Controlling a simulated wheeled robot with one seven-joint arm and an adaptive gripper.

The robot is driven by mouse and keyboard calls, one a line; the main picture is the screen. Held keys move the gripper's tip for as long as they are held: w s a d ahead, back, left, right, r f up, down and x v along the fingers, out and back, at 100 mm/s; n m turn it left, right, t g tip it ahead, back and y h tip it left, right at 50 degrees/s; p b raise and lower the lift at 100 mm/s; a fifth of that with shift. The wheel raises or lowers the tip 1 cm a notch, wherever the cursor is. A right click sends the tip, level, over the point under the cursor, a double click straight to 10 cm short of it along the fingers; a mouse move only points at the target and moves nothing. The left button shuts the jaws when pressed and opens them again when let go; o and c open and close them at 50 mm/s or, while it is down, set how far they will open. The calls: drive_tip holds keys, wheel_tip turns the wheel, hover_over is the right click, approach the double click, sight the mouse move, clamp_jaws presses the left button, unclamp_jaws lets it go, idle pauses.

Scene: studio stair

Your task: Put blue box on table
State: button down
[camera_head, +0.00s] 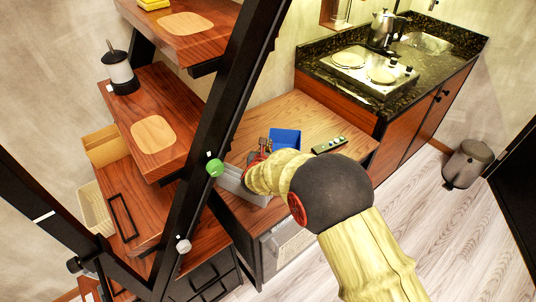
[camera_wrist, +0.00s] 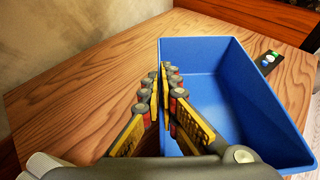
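The blue box (camera_head: 285,139) is an open-topped bin at the far part of the wooden table (camera_head: 305,111). In the wrist view the blue box (camera_wrist: 228,95) is upright, looks empty and appears to rest on the wood. My gripper (camera_wrist: 163,78) straddles its left wall, one finger outside and one inside. The fingertips are close together and look shut on that wall. In the head view my gripper (camera_head: 262,148) is at the box's left side, partly hidden by my arm.
A grey tray (camera_head: 238,186) is near the table's left side, partly covered by my arm. Black stair beams and wooden treads (camera_head: 160,135) stand to the left. A counter with a hob (camera_head: 374,72) is behind.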

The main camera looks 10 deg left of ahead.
drive_tip(key=shift+f+b, duration=0.55)
drive_tip(key=shift+f, duration=1.15)
drive_tip(key=shift+f, duration=0.25)
drive_tip(key=c, duration=2)
unclamp_jaws()
drive_tip(key=shift+c, duration=0.2)
drive_tip(key=shift+r, duration=0.2)
drive_tip(key=shift+s+r, duration=0.15)
drive_tip(key=shift+s, duration=0.1)
drive_tip(key=p+v, duration=0.2)
drive_tip(key=v, duration=0.9)
drive_tip(key=shift+s+p, duration=0.25)
drive_tip(key=shift+p, duration=0.15)
